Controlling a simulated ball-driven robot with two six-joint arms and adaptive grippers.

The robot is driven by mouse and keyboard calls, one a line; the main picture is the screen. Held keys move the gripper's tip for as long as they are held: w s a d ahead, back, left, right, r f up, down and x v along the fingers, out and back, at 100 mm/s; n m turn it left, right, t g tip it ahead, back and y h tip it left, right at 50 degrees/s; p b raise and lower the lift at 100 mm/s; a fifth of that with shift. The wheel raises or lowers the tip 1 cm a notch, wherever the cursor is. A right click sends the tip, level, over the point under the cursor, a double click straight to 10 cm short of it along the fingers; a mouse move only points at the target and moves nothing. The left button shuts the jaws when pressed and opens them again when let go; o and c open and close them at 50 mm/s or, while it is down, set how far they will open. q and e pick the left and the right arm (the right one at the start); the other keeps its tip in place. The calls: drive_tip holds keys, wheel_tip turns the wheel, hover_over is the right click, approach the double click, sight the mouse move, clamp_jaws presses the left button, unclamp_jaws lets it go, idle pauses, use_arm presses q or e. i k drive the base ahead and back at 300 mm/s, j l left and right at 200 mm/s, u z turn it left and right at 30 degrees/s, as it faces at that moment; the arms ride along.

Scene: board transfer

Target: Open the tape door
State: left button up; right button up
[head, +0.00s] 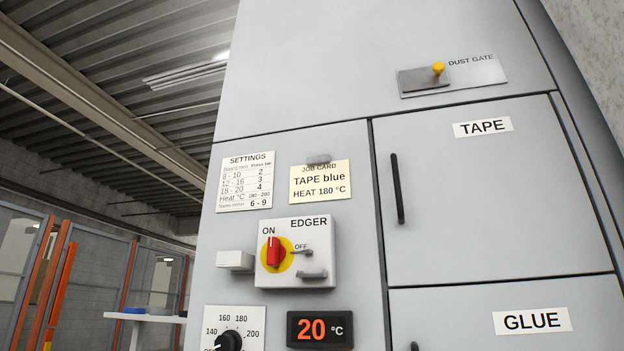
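The tape door (480,215) is a grey panel on the right of the machine front in the head view. It is closed flush with the cabinet. A white TAPE label (483,127) is at its top, and a black vertical bar handle (397,189) is near its left edge. Neither of my grippers shows in the head view.
The glue door (480,328) lies below. A dust gate with a yellow knob (438,69) is above. To the left are a red EDGER switch (275,252), a dial (228,341) and a display reading 20 °C (320,329). Orange-posted fencing (60,285) stands far left.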

sight(497, 190)
drive_tip(key=i+j+u, duration=0.25)
drive_tip(key=i+j, duration=0.4)
drive_tip(key=i+j+u, duration=0.25)
drive_tip(key=i+j, duration=0.2)
drive_tip(key=i, duration=0.3)
